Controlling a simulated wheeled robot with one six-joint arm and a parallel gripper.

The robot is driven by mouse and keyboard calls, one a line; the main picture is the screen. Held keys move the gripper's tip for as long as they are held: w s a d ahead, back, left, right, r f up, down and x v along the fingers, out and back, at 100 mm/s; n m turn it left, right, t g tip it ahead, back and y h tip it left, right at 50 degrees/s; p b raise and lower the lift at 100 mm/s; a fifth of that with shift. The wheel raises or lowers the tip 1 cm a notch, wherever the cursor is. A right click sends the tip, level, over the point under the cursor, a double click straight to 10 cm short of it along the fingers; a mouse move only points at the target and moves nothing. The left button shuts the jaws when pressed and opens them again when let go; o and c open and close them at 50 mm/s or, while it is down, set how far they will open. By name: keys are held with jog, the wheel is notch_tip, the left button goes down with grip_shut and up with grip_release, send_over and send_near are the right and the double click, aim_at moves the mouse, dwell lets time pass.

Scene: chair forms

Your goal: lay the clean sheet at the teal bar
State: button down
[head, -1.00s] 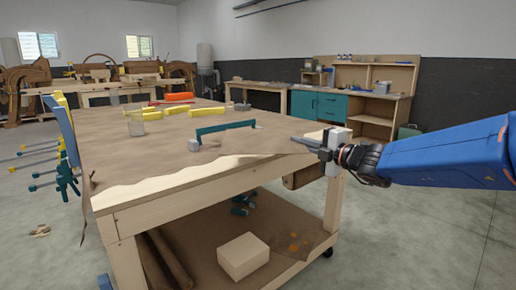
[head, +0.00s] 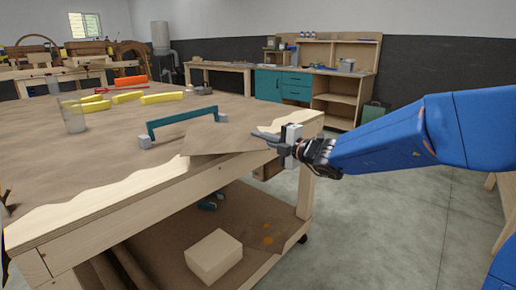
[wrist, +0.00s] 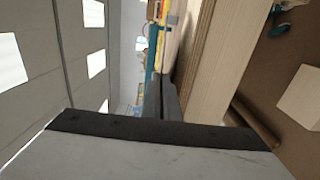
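The teal bar (head: 182,122) stands on the worktable with a pale grey block at each end. A plain brown sheet (head: 222,140) lies nearly flat just in front and to the right of the bar, close to the table's near edge. My gripper (head: 262,136) is at the sheet's right end, with its fingers close together on it. In the wrist view the fingers (wrist: 161,98) point along the table edge and are nearly together. The sheet is hard to make out there.
The worktable (head: 70,195) has brown covering with a wavy near edge. Yellow pieces (head: 162,98), an orange piece (head: 131,80) and a clear jar (head: 72,115) stand farther back. A stained sheet (head: 262,226) and a pale block (head: 214,256) lie on the lower shelf.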

jog(key=shift+f, duration=1.85)
jog(key=shift+f, duration=0.1)
jog(key=c, duration=2)
grip_release()
jog(key=v, duration=1.2)
jog(key=shift+s, duration=0.1)
